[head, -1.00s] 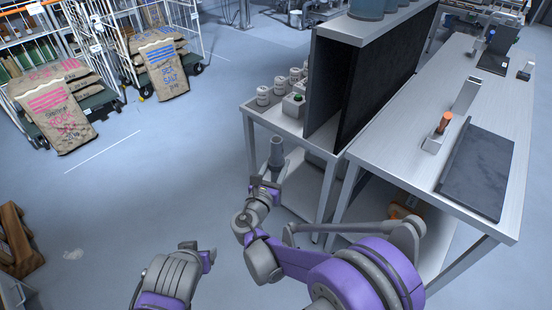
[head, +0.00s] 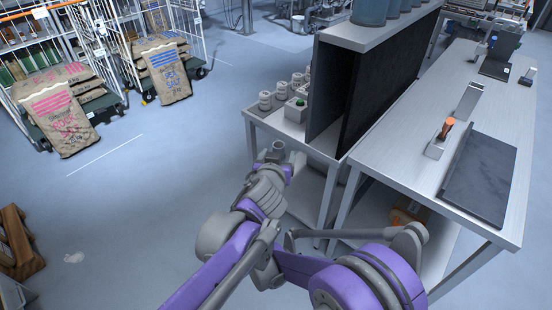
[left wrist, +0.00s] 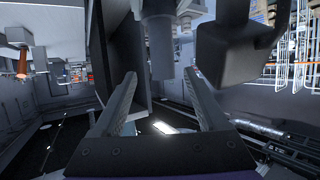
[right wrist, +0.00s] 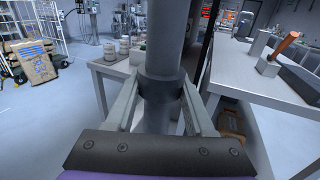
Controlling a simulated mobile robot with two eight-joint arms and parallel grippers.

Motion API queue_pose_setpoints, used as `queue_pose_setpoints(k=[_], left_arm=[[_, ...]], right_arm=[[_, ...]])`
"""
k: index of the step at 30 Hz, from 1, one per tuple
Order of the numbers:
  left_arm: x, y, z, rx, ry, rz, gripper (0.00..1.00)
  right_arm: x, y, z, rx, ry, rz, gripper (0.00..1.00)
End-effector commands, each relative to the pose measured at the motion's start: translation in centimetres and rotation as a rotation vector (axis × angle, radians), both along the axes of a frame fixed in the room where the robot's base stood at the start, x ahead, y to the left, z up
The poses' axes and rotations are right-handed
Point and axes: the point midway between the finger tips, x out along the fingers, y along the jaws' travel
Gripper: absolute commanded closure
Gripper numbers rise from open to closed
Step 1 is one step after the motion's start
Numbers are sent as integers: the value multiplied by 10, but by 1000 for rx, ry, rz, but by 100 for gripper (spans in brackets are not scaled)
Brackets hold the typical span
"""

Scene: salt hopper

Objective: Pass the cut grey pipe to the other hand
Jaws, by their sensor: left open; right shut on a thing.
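The cut grey pipe (right wrist: 165,40) stands upright between the fingers of my right gripper (right wrist: 160,88) in the right wrist view, which is shut on it around a darker collar. In the head view only the pipe's top (head: 278,147) shows. My left gripper (head: 280,167) is close to the pipe there, and its arm hides the right gripper and the lower pipe. In the left wrist view my left gripper (left wrist: 160,78) is open, and the pipe's end (left wrist: 160,45) is just beyond and between its fingertips. Whether the fingers touch it I cannot tell.
A steel table (head: 262,122) with several small white jars and a green-topped box (head: 295,110) stands close beyond the hands. A dark panel (head: 375,85) and a bench (head: 500,150) are to the right. Salt sacks (head: 165,72) lean on carts at the left. Floor between is clear.

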Motion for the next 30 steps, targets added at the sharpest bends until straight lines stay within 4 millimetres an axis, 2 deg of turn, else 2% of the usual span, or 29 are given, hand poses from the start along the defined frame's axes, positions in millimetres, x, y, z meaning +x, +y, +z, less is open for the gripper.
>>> queue_pose_setpoints(k=[3, 9, 21, 30], left_arm=[[19, -2, -7, 0, 1, 2, 24], [39, -4, -16, 0, 1, 1, 24], [46, -5, -19, 0, 1, 1, 26], [45, -5, -19, 0, 1, 1, 80]], right_arm=[[0, 0, 0, 0, 0, 0, 100], [0, 0, 0, 0, 0, 0, 100], [0, 0, 0, 0, 0, 0, 100], [0, 0, 0, -1, 0, 1, 100]])
